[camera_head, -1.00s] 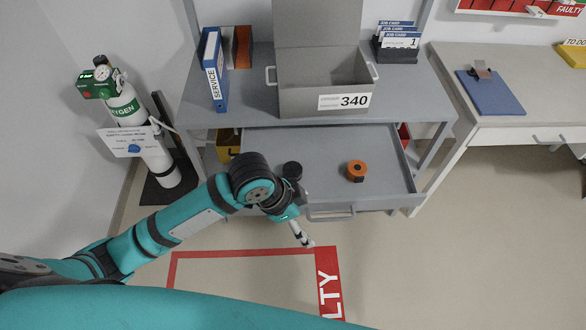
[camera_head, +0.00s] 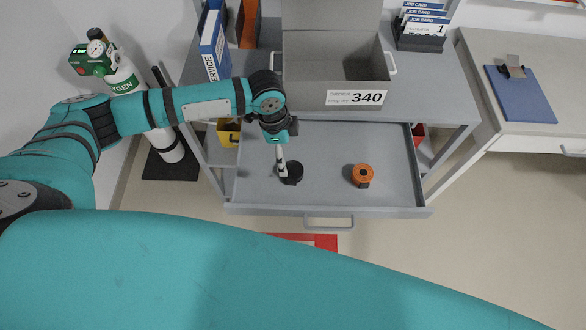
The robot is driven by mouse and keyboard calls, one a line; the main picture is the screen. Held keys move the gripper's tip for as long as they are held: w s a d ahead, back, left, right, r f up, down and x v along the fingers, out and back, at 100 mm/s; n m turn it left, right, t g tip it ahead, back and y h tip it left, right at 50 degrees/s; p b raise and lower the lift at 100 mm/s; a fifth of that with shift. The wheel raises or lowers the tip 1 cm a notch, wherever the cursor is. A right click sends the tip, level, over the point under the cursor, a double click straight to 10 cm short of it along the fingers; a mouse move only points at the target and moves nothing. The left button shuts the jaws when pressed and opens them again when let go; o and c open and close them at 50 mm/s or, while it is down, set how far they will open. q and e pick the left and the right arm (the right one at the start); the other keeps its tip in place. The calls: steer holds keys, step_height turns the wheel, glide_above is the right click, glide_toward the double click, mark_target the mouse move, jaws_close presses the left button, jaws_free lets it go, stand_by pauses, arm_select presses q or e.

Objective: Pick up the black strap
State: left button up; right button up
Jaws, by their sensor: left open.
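A small dark coil, which looks like the black strap (camera_head: 293,174), lies in the open grey drawer (camera_head: 330,190), left of its middle. My left gripper (camera_head: 282,175) points down into the drawer at the coil's left side, and its fingers partly cover the coil there. The gripper is open. I cannot tell whether its fingers touch the coil or are just above it. My right gripper is not in view.
An orange roll (camera_head: 363,174) lies in the drawer to the right. Above stands an open grey box (camera_head: 350,98) marked 340, with a blue binder (camera_head: 214,45) to its left. An oxygen cylinder (camera_head: 124,80) stands at left.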

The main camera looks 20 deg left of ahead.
mark_target(292, 170)
arm_select(q)
steer(key=f, duration=0.3)
steer(key=shift+w+d+f, duration=0.3)
steer(key=shift+f, duration=0.1)
step_height(292, 170, down, 2)
steer(key=shift+d+f+p, duration=0.1)
steer(key=shift+d+p, duration=0.05)
steer(key=shift+p, duration=0.15)
steer(key=shift+s+d+f, duration=0.1)
steer(key=shift+d+f, duration=0.05)
steer(key=shift+f, duration=0.15)
steer(key=f, duration=0.1)
steer(key=f+p, duration=0.1)
steer(key=f, duration=0.1)
steer(key=shift+d+f, duration=0.3)
steer(key=shift+d, duration=0.05)
steer(key=shift+f, duration=0.4)
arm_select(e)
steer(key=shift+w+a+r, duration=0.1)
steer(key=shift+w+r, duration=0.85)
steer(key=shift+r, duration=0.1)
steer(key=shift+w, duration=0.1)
arm_select(q)
steer(key=c, duration=1.3)
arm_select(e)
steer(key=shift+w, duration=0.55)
